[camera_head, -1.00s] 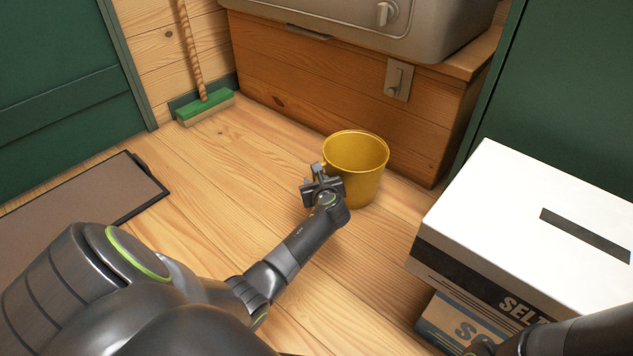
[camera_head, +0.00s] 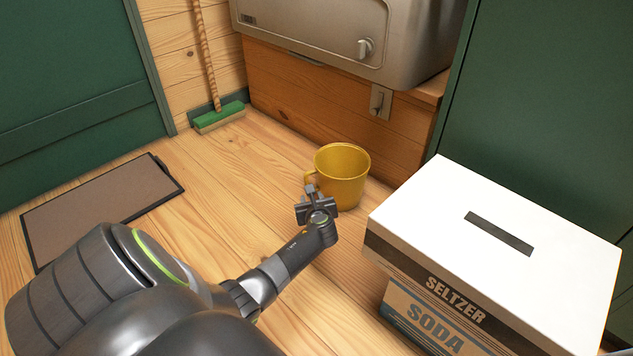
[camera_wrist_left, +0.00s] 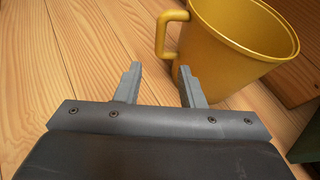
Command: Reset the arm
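My left arm comes in from the lower left in the head view, and its gripper (camera_head: 312,197) is just in front of a yellow mug-shaped bucket (camera_head: 345,178). In the left wrist view the two fingers of my left gripper (camera_wrist_left: 160,86) are apart with bare floor between them. The bucket (camera_wrist_left: 235,45) stands upright on the floor, its handle (camera_wrist_left: 168,35) facing left just beyond the fingertips. The gripper is empty, and I cannot tell whether a finger touches the bucket. My right gripper is not in view.
A white-topped box (camera_head: 490,225) with a slot, marked SELTZER, sits on a SODA box (camera_head: 425,318) at the right. A brown mat (camera_head: 100,205) lies at left. A green broom (camera_head: 218,118) leans at the back wall beside a wooden cabinet (camera_head: 330,105).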

